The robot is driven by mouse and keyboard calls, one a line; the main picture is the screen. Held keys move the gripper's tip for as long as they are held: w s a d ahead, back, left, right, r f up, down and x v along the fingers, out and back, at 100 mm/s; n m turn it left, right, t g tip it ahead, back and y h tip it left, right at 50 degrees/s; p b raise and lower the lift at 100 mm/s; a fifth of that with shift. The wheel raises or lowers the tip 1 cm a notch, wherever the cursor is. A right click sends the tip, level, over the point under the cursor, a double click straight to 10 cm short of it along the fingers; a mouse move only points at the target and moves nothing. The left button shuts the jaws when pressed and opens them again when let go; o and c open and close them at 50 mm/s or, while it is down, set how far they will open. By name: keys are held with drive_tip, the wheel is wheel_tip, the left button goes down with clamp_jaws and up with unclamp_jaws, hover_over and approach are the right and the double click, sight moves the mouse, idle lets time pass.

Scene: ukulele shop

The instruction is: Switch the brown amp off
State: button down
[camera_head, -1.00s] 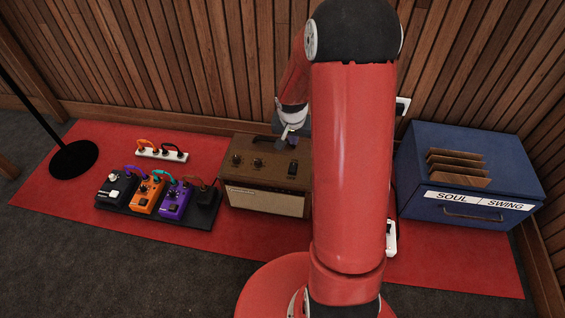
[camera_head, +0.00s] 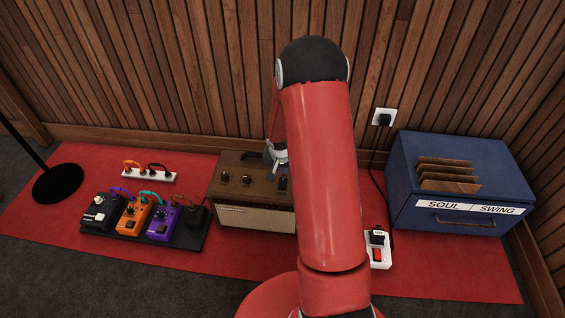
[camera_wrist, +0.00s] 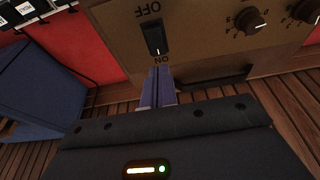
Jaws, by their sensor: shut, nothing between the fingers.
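The brown amp (camera_head: 255,217) stands on the red mat, with knobs and a black rocker switch (camera_head: 283,183) on its top panel. In the wrist view the amp's panel (camera_wrist: 200,45) appears upside down, with the rocker switch (camera_wrist: 155,38) between the labels OFF and ON. My gripper (camera_wrist: 160,72) is shut and empty, its fingertips at the ON end of the switch, beside the ON label. I cannot tell whether they touch. In the head view my gripper (camera_head: 281,165) is over the back right of the amp, and my arm hides the amp's right edge.
Left of the amp are a pedalboard (camera_head: 190,240) with several pedals and a white power strip (camera_head: 148,177). Right of my arm are another white power strip (camera_head: 378,264) and a blue crate (camera_head: 410,200). A wall outlet (camera_head: 383,118) holds a plug. A dark stand (camera_head: 57,184) is far left.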

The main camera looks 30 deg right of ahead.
sight(283, 179)
drive_tip(key=shift+f, duration=1.6)
drive_tip(key=shift+r+p, duration=0.15)
drive_tip(key=shift+p, duration=0.2)
drive_tip(key=shift+f, duration=0.25)
drive_tip(key=shift+s+a, duration=0.1)
